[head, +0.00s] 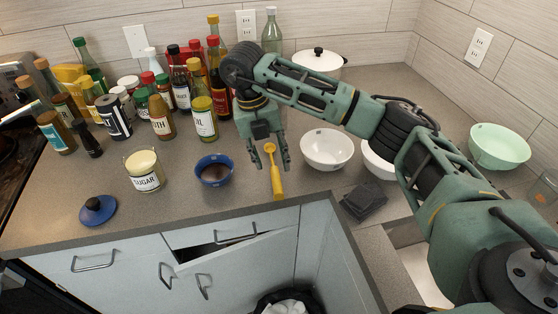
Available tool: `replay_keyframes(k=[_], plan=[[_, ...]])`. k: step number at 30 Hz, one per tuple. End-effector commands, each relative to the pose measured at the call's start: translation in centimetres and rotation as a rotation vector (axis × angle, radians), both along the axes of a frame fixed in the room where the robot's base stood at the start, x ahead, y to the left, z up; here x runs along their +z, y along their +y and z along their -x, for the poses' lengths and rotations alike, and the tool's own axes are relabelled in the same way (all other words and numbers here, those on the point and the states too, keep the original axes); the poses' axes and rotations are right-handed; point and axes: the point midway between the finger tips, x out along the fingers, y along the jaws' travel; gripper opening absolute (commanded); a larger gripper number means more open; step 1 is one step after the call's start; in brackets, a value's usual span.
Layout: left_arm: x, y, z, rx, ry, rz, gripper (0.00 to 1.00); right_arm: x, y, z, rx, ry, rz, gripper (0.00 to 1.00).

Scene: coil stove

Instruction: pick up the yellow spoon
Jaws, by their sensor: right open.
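The yellow spoon (276,181) lies on the grey counter near its front edge, its round bowl end toward the back and its thick handle toward the front. My right gripper (272,166) is open and points down over the bowl end of the spoon. Its two fingers show on either side of the spoon's upper part. I cannot tell whether the fingers touch the spoon or the counter. My left gripper is not in view.
A blue bowl (214,171) stands left of the spoon and a white bowl (327,149) to its right. A sugar jar (145,171), a blue lid (98,210) and several bottles stand further left. A dark block (363,201) lies at right. A drawer below is ajar.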

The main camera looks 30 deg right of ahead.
Motion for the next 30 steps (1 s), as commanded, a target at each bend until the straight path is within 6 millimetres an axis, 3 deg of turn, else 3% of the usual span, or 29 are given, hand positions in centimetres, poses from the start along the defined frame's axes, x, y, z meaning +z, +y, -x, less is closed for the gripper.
replay_keyframes(k=[4,10,14,21,25,30], plan=[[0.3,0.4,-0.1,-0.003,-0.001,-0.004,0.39,-0.4,-0.3,0.1,-0.002,-0.001,0.011,0.41],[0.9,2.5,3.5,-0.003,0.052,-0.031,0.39,-2.5,-0.7,0.3,-0.001,0.002,0.011,0.41],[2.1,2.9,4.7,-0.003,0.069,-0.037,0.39,-4.1,-0.8,0.4,-0.002,0.003,0.01,0.41],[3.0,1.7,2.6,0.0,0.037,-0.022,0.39,-7.2,-1.2,0.6,-0.002,0.0,0.01,0.41],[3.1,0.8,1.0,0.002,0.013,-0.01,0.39,-7.6,-1.2,0.5,-0.001,-0.003,0.008,0.41],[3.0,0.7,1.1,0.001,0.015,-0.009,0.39,-7.6,-1.2,0.5,-0.001,-0.003,0.008,0.36]])
